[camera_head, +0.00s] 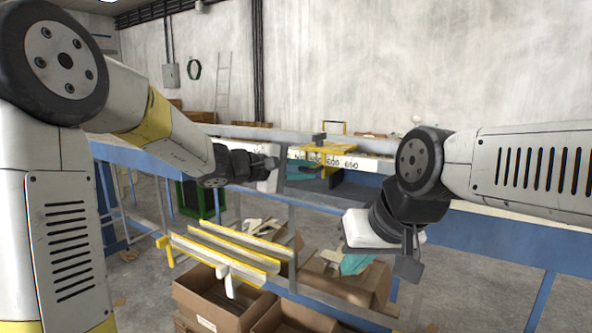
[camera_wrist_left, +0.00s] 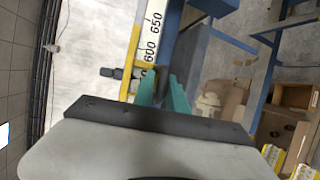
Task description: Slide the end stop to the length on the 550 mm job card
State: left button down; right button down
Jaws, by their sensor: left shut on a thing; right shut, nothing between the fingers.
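The yellow end stop (camera_head: 345,150) with a dark clamp knob sits on the scale rail at the centre of the head view. It also shows in the left wrist view (camera_wrist_left: 132,62), with its black knob to the left. The white scale (camera_wrist_left: 153,33) shows 600 and 650 beyond the stop; the exact reading is unclear. My left gripper (camera_head: 304,170) is at the stop's near side; its teal fingers (camera_wrist_left: 163,90) are shut on the stop's lower part, partly hidden. My right gripper (camera_head: 355,264) is shut and empty, low in front of the rail. No job card is readable.
A yellow-edged rack of long strips (camera_head: 225,250) stands below the rail. The blue bench frame (camera_head: 490,232) runs to the right. The wall behind is bare in the middle.

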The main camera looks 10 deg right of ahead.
pick_arm(q)
jog(key=c, duration=1.5)
grip_release()
jog(key=shift+a+f, duration=0.1)
jog(key=shift+f, duration=0.3)
jog(key=shift+o, duration=0.2)
jog(key=shift+r, duration=0.1)
jog(key=shift+r, duration=0.1)
jog(key=v, duration=0.7)
jog(key=shift+s+a, duration=0.2)
jog(key=shift+a, duration=0.1)
jog(key=s+a+f+m+g+y, duration=0.1)
jog(key=s+f+m+g+y, duration=0.1)
jog(key=s, duration=0.5)
jog(key=s+a+f+m+g+y, duration=0.1)
jog(key=s+a+f+m+y, duration=0.15)
jog(key=s, duration=0.35)
jog(key=s+a+f+m+y, duration=0.1)
jog(key=s+a+f+y, duration=0.1)
jog(key=s+a, duration=0.3)
jog(key=s+a+f+m+t+y, duration=0.1)
jog(key=s+a+y, duration=0.3)
jog(key=a, duration=0.5)
jog(key=shift+s+f+m+y, duration=0.35)
jog(key=shift+s+f+m, duration=0.4)
jog(key=shift+s, duration=0.45)
